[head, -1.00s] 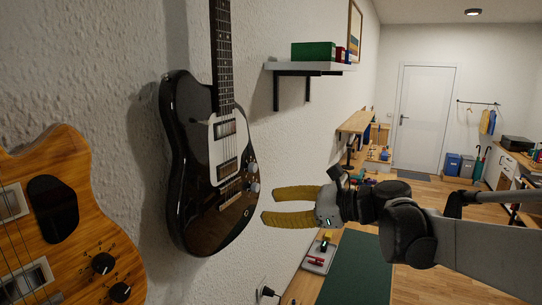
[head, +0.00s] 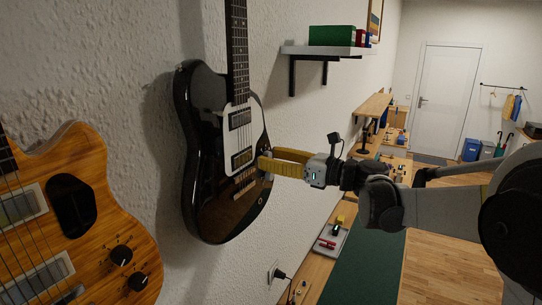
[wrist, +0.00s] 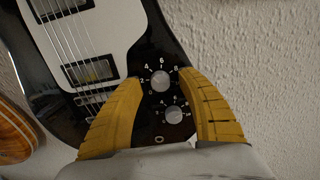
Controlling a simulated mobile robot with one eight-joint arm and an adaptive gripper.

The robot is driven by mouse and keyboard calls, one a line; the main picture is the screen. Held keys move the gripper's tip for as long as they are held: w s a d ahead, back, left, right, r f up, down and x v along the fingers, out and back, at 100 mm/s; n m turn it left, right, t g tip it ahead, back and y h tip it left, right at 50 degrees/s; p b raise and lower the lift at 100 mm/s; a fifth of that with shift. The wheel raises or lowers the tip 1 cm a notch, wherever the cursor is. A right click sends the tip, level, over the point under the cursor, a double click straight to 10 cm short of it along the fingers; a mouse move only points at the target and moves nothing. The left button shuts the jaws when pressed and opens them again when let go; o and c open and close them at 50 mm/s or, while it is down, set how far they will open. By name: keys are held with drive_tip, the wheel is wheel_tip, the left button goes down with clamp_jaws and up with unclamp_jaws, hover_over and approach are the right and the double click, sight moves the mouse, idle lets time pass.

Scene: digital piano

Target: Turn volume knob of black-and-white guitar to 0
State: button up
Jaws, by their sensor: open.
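The black-and-white guitar (head: 212,172) hangs on the wall, with a black body and white pickguard. In the wrist view its two silver knobs show, an upper, larger-looking knob (wrist: 160,81) and a lower knob (wrist: 174,115), each with white numbers around it. I cannot read which is volume. My gripper (head: 266,163) has yellow fingers and is at the guitar's right side in the head view, hiding the knobs there. In the wrist view the gripper (wrist: 163,82) is open, with one finger on each side of the knobs. I cannot tell whether the fingers touch the guitar.
A wooden guitar (head: 85,225) with black knobs hangs to the left. A shelf (head: 325,50) with boxes is on the wall beyond. Below are a bench with a green mat (head: 370,262), a grey tray (head: 331,242) and a plug (head: 278,273).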

drive_tip(key=shift+w+a, duration=0.1)
drive_tip(key=shift+w, duration=0.05)
clamp_jaws()
